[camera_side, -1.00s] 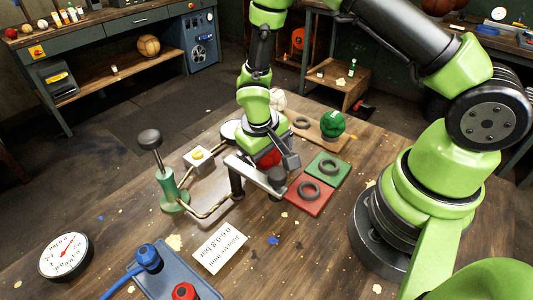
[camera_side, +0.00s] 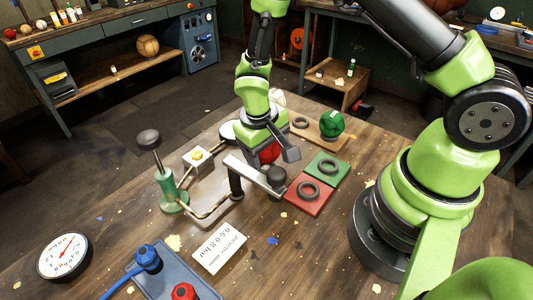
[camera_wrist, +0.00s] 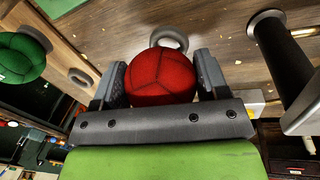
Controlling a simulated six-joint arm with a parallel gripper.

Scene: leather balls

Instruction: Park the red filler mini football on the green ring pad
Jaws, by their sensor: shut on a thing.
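The red ball (camera_side: 268,151) is held between the two fingers of my gripper (camera_side: 272,150), low over the table. In the wrist view the red ball (camera_wrist: 160,78) fills the gap between the fingers (camera_wrist: 158,85). The green ring pad (camera_side: 340,178) lies to the right of my gripper, with a dark ring (camera_side: 327,167) on it and no ball. In the side view my gripper and the metal bar hide part of the ball.
A metal bar (camera_side: 252,172) on a dark post stands just in front of my gripper. A red pad (camera_side: 308,205) with a ring adjoins the green pad. A green ball (camera_side: 332,124) sits on a wooden board (camera_side: 308,131) behind. A pale ball (camera_side: 278,97) is partly hidden.

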